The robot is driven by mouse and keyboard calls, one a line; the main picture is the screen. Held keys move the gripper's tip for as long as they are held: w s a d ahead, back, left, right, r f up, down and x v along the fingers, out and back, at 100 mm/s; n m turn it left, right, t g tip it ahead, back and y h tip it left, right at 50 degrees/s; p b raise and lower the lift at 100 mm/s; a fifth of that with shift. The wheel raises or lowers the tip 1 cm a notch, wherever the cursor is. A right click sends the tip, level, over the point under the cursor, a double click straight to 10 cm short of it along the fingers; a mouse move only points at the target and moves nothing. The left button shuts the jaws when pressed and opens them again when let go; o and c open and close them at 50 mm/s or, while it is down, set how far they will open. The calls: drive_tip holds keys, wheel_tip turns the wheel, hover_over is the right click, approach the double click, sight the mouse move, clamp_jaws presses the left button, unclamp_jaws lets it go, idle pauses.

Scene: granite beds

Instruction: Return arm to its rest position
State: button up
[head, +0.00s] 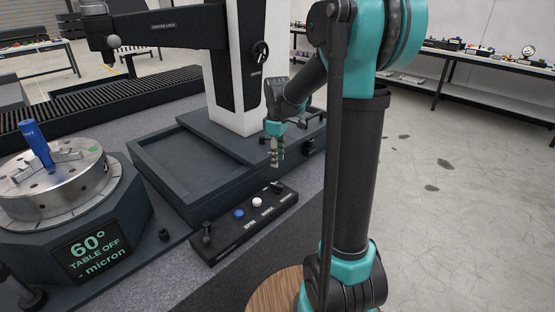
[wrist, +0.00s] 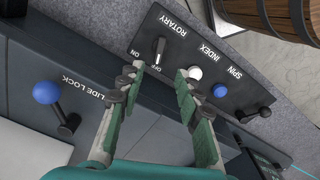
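My teal and black arm rises on the right side of the head view and bends over toward the machine. My gripper (head: 277,164) hangs with its fingers pointing down, over the dark machine base near the control panel (head: 225,239). In the wrist view my gripper (wrist: 160,72) is open, with its two green-padded fingers apart and nothing between them. Beyond the fingertips lies the panel, with a black ON/OFF rotary switch (wrist: 160,48), a white INDEX button (wrist: 195,73) and a blue SPIN button (wrist: 220,91). The fingers look clear of the switch.
A round metal table (head: 52,190) holds a blue pin (head: 37,143); its display (head: 92,254) reads "60° TABLE OFF". A white column (head: 238,70) stands behind my gripper. A blue-knobbed slide lock (wrist: 47,92) is nearby. A wooden barrel (wrist: 297,18) stands beside the bed. Open floor lies right.

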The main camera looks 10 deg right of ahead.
drive_tip(key=s+d+f+m+t, duration=0.2)
drive_tip(key=s+f+m, duration=0.2)
drive_tip(key=s, duration=0.7)
drive_tip(key=s+d+f+m+t, duration=0.2)
drive_tip(key=s+f+m, duration=0.2)
drive_tip(key=s+m, duration=0.3)
drive_tip(key=s, duration=0.3)
drive_tip(key=shift+s+f, duration=0.25)
drive_tip(key=shift+s, duration=0.15)
drive_tip(key=shift+d, duration=0.1)
